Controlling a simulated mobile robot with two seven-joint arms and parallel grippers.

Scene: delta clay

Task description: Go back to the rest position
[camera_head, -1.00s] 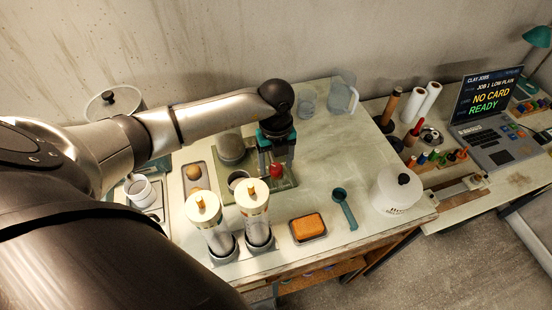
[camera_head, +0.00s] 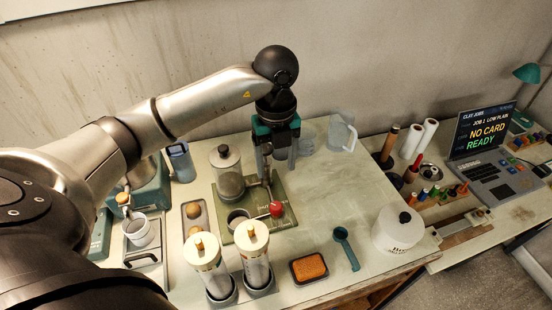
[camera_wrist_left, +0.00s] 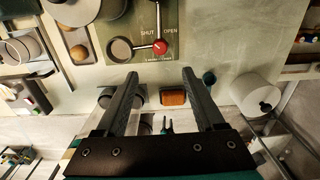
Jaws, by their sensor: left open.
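My left gripper (camera_head: 280,158) hangs from the arm that comes in from the left, above the back of the green board. It is open and empty; in the left wrist view its two dark fingers (camera_wrist_left: 158,82) stand apart with nothing between them. Below and in front of it is the green board (camera_head: 291,212) with a lever ending in a red knob (camera_head: 276,208). In the left wrist view the red knob (camera_wrist_left: 159,47) sits near the "SHUT" and "OPEN" lettering, beyond the fingertips. My right gripper is not in view.
Two white-lidded canisters (camera_head: 208,265) (camera_head: 254,255) stand at the front. An orange sponge (camera_head: 309,267), a teal scoop (camera_head: 345,249) and a white pot (camera_head: 398,231) are to the right. A clear jug (camera_head: 341,133) stands behind. The table's right middle is clear.

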